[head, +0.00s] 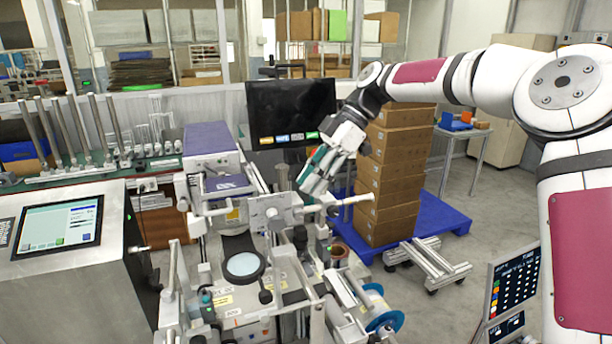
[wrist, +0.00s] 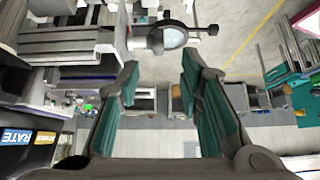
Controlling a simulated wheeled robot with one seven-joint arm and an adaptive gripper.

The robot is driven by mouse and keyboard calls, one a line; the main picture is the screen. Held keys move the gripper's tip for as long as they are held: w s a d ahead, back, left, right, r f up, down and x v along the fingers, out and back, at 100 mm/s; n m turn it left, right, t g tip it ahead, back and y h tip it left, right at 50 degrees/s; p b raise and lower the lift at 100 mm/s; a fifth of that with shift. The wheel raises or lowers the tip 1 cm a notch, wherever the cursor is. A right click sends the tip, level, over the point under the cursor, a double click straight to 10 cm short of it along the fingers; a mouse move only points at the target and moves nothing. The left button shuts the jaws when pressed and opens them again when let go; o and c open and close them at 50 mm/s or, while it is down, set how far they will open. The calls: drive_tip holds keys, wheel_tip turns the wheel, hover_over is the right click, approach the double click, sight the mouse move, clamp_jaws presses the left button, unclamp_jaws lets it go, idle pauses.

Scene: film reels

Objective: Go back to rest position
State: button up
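My gripper (head: 312,178) hangs in front of the dark monitor (head: 291,110) in the head view, above the right part of the film machine (head: 272,212). Its fingers point down and to the left. In the wrist view, the two teal-padded fingers (wrist: 158,82) stand apart with nothing between them. The gripper is open and empty. My arm comes in from the right, bent at the elbow. A blue reel (head: 384,318) sits on the machine's lower right, below and apart from the gripper.
Stacked cardboard boxes (head: 392,180) stand on a blue pallet (head: 447,213) behind the gripper. A metal frame (head: 428,264) lies on the floor to the right. A control panel (head: 513,285) stands at the lower right. A touchscreen cabinet (head: 57,228) is at the left. Grey floor is open at the right.

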drive_tip(key=s+d+m+t+h, duration=0.2)
drive_tip(key=s+d+m, duration=0.2)
drive_tip(key=s+m, duration=0.3)
drive_tip(key=s+d+m+t+h+b, duration=0.1)
drive_tip(key=s+d+m+t+h, duration=0.1)
drive_tip(key=s+m, duration=0.5)
drive_tip(key=s+d+m+t+h, duration=0.3)
drive_tip(key=s+d+m, duration=0.3)
drive_tip(key=s, duration=1.1)
drive_tip(key=shift+d+f+m+t+b, duration=0.3)
drive_tip(key=shift+m+t, duration=0.1)
drive_tip(key=shift+m, duration=0.2)
